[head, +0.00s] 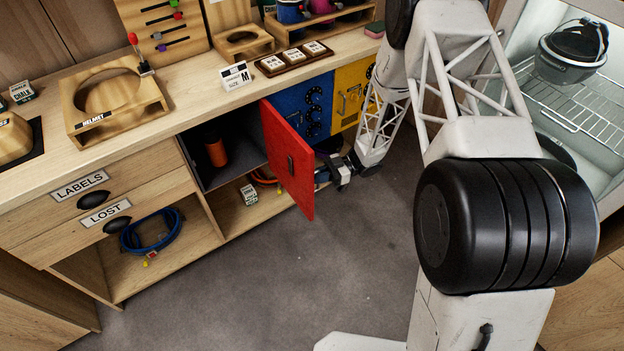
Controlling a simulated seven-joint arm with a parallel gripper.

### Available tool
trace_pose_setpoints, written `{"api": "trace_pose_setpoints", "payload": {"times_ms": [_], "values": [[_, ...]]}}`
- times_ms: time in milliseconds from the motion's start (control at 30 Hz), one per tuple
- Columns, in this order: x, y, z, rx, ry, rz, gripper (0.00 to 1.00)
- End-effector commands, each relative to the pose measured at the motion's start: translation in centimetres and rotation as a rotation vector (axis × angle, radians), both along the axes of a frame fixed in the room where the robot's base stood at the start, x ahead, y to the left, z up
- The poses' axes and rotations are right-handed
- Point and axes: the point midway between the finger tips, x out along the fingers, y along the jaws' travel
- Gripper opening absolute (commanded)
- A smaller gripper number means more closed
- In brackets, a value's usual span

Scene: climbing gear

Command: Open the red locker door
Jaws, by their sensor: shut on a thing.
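The red locker door (289,158) stands swung out from the dark, open locker compartment (219,148) under the counter. A small dark fitting shows on the face turned toward the camera. My gripper (322,176) is on the right, far side of the door, close against it. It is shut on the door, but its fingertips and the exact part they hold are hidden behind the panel.
A blue locker (303,110) and a yellow locker (351,95) stand right of the door. An orange-red cylinder (216,151) is inside the open compartment. A small box (249,194) lies on the shelf below. The grey floor (260,280) in front is clear.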

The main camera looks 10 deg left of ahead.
Motion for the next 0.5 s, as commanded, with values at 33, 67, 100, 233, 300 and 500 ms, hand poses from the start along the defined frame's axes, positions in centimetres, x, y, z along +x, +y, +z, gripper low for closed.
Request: {"api": "trace_pose_setpoints", "payload": {"times_ms": [33, 67, 100, 233, 300, 500], "values": [[0.05, -0.11, -0.03, -0.001, 0.002, 0.0, 0.0], [0.07, -0.13, -0.02, -0.001, 0.002, 0.0, 0.0], [0.1, -0.15, -0.02, -0.001, 0.002, 0.0, 0.0], [0.09, -0.14, -0.03, -0.001, 0.002, 0.0, 0.0], [0.08, -0.14, -0.03, -0.001, 0.002, 0.0, 0.0], [0.08, -0.13, -0.02, -0.001, 0.002, 0.0, 0.3]]}}
